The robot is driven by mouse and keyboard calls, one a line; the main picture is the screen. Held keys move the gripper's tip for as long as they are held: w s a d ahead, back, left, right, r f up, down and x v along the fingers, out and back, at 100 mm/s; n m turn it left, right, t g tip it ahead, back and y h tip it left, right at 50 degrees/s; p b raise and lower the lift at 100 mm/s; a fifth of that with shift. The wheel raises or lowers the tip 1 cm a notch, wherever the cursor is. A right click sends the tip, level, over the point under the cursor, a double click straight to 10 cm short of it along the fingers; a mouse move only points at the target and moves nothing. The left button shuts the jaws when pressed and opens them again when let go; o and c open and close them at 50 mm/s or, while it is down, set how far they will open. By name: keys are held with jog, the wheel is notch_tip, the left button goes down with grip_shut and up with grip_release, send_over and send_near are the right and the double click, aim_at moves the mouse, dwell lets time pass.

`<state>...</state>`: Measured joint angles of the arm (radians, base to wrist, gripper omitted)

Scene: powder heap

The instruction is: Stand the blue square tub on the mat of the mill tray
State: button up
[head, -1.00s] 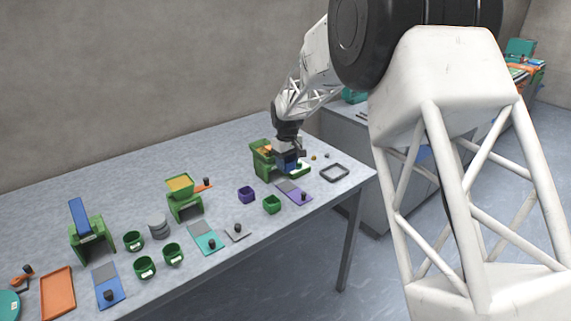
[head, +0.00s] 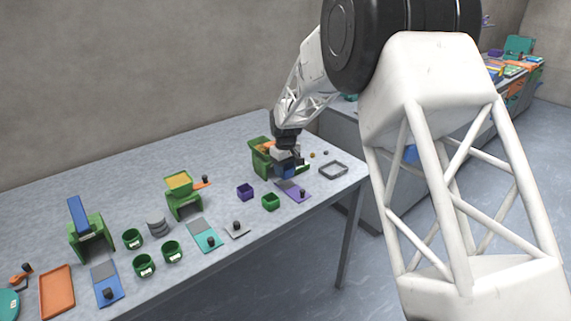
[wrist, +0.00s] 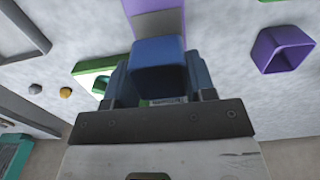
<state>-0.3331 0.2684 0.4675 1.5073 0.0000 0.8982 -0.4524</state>
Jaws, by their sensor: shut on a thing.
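My gripper (head: 287,165) is shut on the blue square tub (wrist: 160,52) in front of the right-hand green mill (head: 260,148), which has an orange-brown top. The tub also shows in the head view (head: 284,173), low at the mill's front and partly covered by my gripper. In the wrist view the tub sits between my two fingers (wrist: 159,82). A green tray edge (wrist: 93,67) shows beside and beneath my left finger. Its mat cannot be clearly told, and whether the tub touches the tray is hidden.
A purple board (head: 297,193) with a grey patch lies just in front of the tub. A purple cup (head: 245,192) and a green cup (head: 270,202) stand to the left. A grey frame (head: 333,170) and small nuts lie to the right. Two more green mills stand further left.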

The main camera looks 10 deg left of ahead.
jog(key=shift+f, duration=1.2)
jog(key=shift+f, duration=0.55)
dwell(0.6)
jog(key=o, duration=1.4)
jog(key=shift+r, duration=0.15)
jog(key=shift+r, duration=3.35)
